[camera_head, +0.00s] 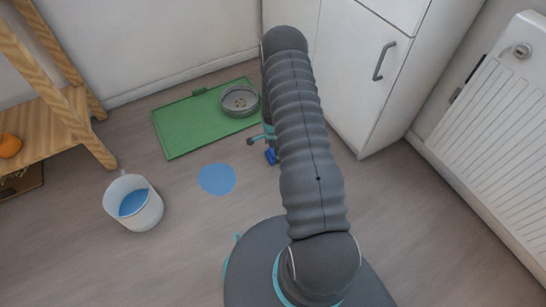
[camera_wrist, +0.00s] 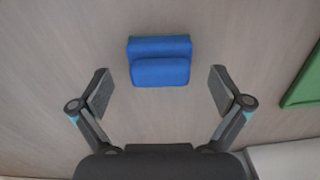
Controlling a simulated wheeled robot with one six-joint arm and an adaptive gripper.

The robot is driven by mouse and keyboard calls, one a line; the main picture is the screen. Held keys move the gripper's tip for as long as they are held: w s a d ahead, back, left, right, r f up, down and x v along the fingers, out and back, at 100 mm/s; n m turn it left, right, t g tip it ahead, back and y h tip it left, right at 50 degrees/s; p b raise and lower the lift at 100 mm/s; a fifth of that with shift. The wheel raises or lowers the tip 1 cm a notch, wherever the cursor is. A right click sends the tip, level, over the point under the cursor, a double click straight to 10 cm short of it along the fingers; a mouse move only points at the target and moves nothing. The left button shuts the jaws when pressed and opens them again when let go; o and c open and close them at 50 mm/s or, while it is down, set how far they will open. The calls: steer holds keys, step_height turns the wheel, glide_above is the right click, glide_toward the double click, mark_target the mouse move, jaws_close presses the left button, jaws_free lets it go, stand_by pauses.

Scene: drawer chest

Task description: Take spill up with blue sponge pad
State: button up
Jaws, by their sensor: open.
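The blue sponge pad (camera_wrist: 160,74) lies on the floor in the wrist view, with a raised ridge along it. In the head view only part of the sponge pad (camera_head: 271,156) shows beside my arm. My gripper (camera_wrist: 158,90) is open and empty, its fingers on either side of the pad's near end and apart from it. In the head view my gripper (camera_head: 262,138) is mostly hidden behind my arm. The spill (camera_head: 217,179) is a flat round blue patch on the floor, left of the sponge pad.
A white bucket (camera_head: 150,212) with blue liquid stands left of the spill. A green mat (camera_head: 180,130) with a grey bowl (camera_head: 239,101) lies behind it. A white cabinet (camera_head: 345,70) and a radiator (camera_head: 495,130) are on the right, a wooden shelf (camera_head: 45,120) on the left.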

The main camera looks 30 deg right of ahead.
steer(key=shift+f, duration=1.25)
steer(key=c, duration=1.2)
steer(key=shift+r, duration=0.1)
step_height(320, 180, up, 4)
steer(key=shift+r, duration=0.15)
steer(key=s+d+r, duration=0.2)
steer(key=s+d+r+p, duration=0.1)
steer(key=s+d+r, duration=0.1)
steer(key=s+d, duration=0.1)
steer(key=s+d+r, duration=0.2)
steer(key=s+d, duration=0.1)
steer(key=shift+d+r, duration=0.25)
steer(key=shift+r, duration=0.05)
